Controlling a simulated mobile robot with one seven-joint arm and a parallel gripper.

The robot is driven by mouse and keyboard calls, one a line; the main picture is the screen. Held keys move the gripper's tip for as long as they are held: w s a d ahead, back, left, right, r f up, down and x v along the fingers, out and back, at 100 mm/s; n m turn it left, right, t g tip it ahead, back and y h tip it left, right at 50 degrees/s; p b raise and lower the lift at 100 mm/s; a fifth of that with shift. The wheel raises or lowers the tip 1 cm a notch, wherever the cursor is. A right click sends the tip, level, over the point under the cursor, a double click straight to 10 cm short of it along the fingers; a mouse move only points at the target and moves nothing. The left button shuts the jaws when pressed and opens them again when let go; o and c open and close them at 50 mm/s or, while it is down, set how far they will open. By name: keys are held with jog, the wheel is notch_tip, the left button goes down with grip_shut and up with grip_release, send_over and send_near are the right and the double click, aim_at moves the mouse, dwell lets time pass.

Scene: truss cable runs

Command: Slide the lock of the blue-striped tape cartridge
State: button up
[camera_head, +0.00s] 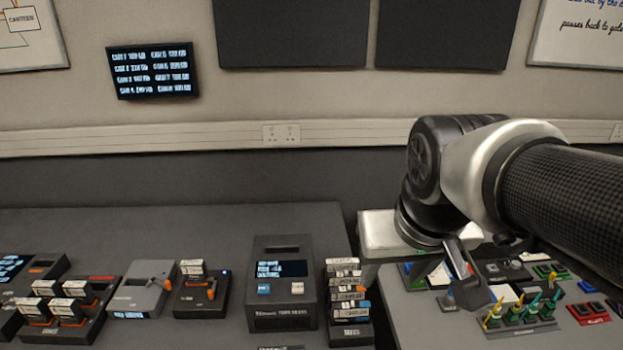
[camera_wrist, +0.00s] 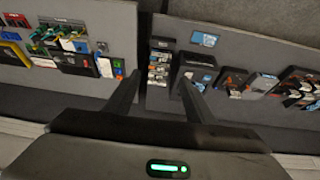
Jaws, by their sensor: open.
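A rack (camera_head: 350,334) at the right end of the left desk holds a stack of several tape cartridges with white labels. A small blue patch shows on a lower cartridge (camera_head: 348,306), possibly the blue stripe; its lock is too small to make out. The rack also shows in the wrist view (camera_wrist: 160,64), beyond the space between the fingers. My gripper (camera_head: 470,285) is above the right desk, to the right of the rack and apart from it. In the wrist view its two fingers (camera_wrist: 160,95) are spread, with nothing between them.
A dark tape unit (camera_head: 283,312) with a small screen stands left of the rack. Further left are a grey unit with an orange lever (camera_head: 140,296) and cartridge holders (camera_head: 65,312). Coloured connectors (camera_head: 525,307) crowd the right desk. The left desk's back strip is clear.

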jog(key=shift+g, duration=0.7)
jog(key=w+f, duration=0.1)
jog(key=w, duration=0.1)
jog(key=w+f, duration=0.1)
jog(key=w, duration=0.1)
jog(key=w+f, duration=0.1)
jog(key=w, duration=0.2)
jog(key=shift+d+f+b, duration=0.1)
jog(key=shift+f+b, duration=0.1)
jog(key=shift+b, duration=0.15)
jog(key=c, duration=0.7)
jog(key=shift+g, duration=0.6)
jog(key=w+f, duration=0.2)
jog(key=w, duration=0.1)
jog(key=w+f, duration=0.3)
jog(key=shift+b, duration=0.35)
grip_shut()
jog(key=g+b, duration=0.1)
jog(key=g, duration=0.1)
send_over(348, 305)
notch_tip(348, 305, down, 15)
jog(key=shift+d+f+b, duration=0.2)
jog(key=shift+f+b, duration=0.85)
jog(key=shift+f, duration=0.45)
jog(key=shift+d+f+b, duration=0.2)
jog(key=shift+f+b, duration=0.8)
jog(key=shift+f, duration=0.45)
jog(key=shift+f, duration=0.45)
jog(key=shift+r, duration=0.15)
jog(key=shift+a, duration=0.4)
